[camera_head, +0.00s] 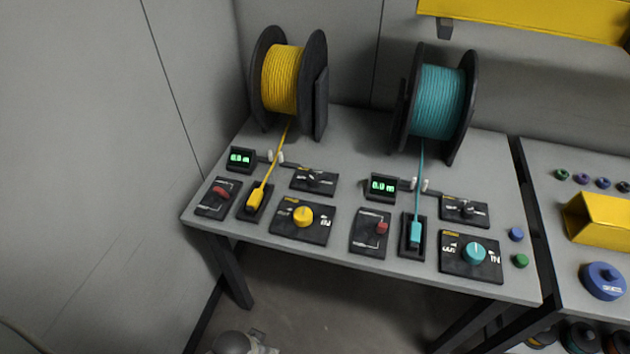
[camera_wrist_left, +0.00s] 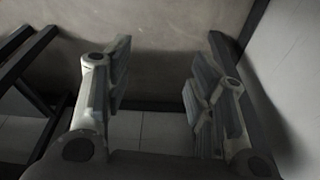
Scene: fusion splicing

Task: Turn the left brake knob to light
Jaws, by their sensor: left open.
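The left station stands under the yellow spool. Its small black knob (camera_head: 314,179) sits on a dark panel behind the larger yellow knob (camera_head: 303,216); I take the black one to be the left brake knob. Its pointer direction and panel lettering are too small to read. My left gripper (camera_wrist_left: 160,92) is open and empty in the left wrist view, facing the floor and wall, with no knob between its fingers. In the head view only a grey piece of my arm shows at the bottom edge, well below the table. My right gripper is not in view.
A yellow spool (camera_head: 283,80) and a teal spool (camera_head: 440,100) stand at the back of the table (camera_head: 350,150). A red lever (camera_head: 221,192) and yellow cable plug (camera_head: 255,198) are left of the yellow knob. A teal knob (camera_head: 475,253) sits right. Table legs show in the wrist view.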

